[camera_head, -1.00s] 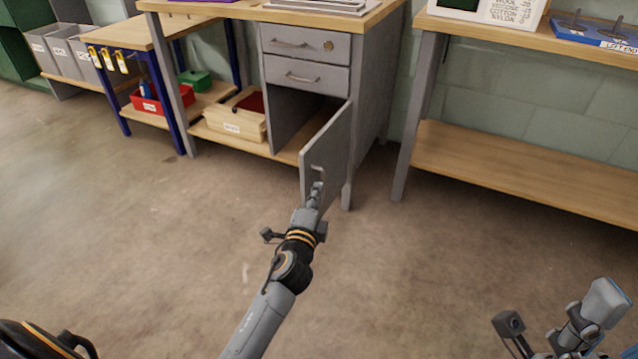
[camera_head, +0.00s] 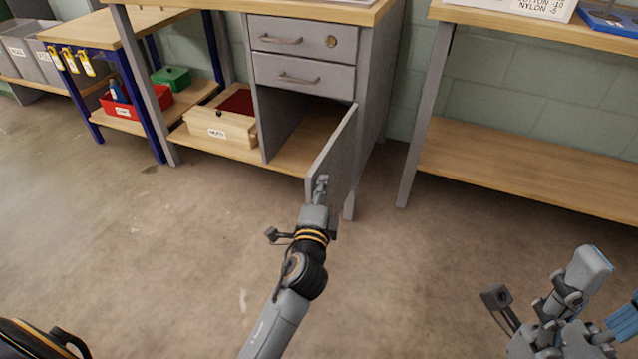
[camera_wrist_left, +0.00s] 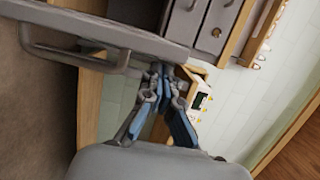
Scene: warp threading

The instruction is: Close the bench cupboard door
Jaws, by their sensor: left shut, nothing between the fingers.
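The grey cupboard door (camera_head: 342,158) stands open at the right part of the bench, swung out toward me. The cupboard opening (camera_head: 288,125) below the two drawers shows its wooden floor. My left gripper (camera_head: 322,182) is shut and empty, at the door's outer face near its free edge. In the left wrist view the shut fingertips (camera_wrist_left: 160,70) are close to the door panel (camera_wrist_left: 120,37); contact is not clear. The door's bar handle (camera_wrist_left: 75,60) lies left of the fingers, not gripped.
The bench's drawers (camera_head: 303,72) are shut. A wooden box (camera_head: 220,133) sits on the bench's lower shelf, left of the cupboard. Another bench with a low wooden shelf (camera_head: 530,170) stands to the right. The floor (camera_head: 160,250) in front is clear.

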